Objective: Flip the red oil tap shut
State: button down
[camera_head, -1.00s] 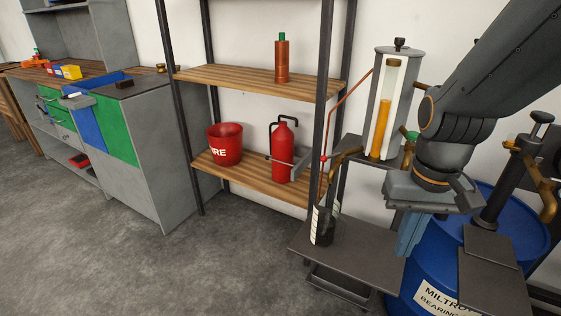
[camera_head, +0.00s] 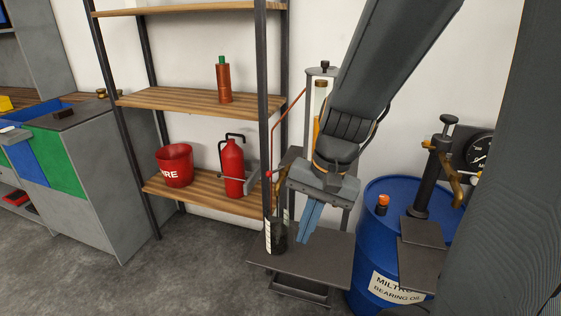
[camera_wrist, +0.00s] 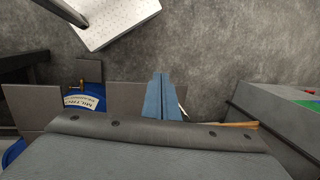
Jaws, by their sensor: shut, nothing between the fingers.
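A small red knob (camera_head: 269,173) shows beside the shelf post, left of a brass tap body (camera_head: 282,184) that my wrist partly covers. A thin red line (camera_head: 285,112) runs from near the knob up to the tall oil column (camera_head: 321,88). I cannot tell whether the tap is open or shut. My gripper (camera_head: 304,240) points down, right of the tap and apart from it, with its blue fingers shut and empty. It also shows in the wrist view (camera_wrist: 160,76), above the dark stand. The tap is not visible there.
A dark jar with a white scale (camera_head: 275,238) stands on the dark stand (camera_head: 325,263), left of my fingers. A blue oil drum (camera_head: 368,225) is to the right. The shelf post (camera_head: 264,70) is close on the left. Open floor (camera_head: 190,275) lies in front.

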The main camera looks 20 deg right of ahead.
jog(key=w+d+r+m+t+y+p, duration=0.1)
jog(key=w+d+r+m+t+p, duration=0.2)
jog(key=w+m+p, duration=0.3)
jog(key=w+d+r+m+t+p, duration=0.3)
jog(key=w+r+m+p, duration=0.3)
jog(key=m, duration=0.9)
jog(key=shift+w+d+r+m+y+p, duration=0.15)
jog(key=shift+w+d+m+y+p, duration=0.25)
jog(key=shift+w+d+p, duration=0.35)
jog(key=shift+w+a, duration=0.1)
jog(key=shift+a, duration=0.05)
send_near(276, 171)
notch_tip(276, 171, down, 4)
jog(key=s+a, duration=0.1)
jog(key=s, duration=0.1)
jog(key=shift+w+a+f+p, duration=0.3)
jog(key=shift+w+a+p, duration=0.4)
jog(key=shift+w, duration=0.15)
jog(key=shift+w+a+f+p, duration=0.35)
jog(key=shift+w+a+p, duration=0.3)
jog(key=shift+w, duration=0.2)
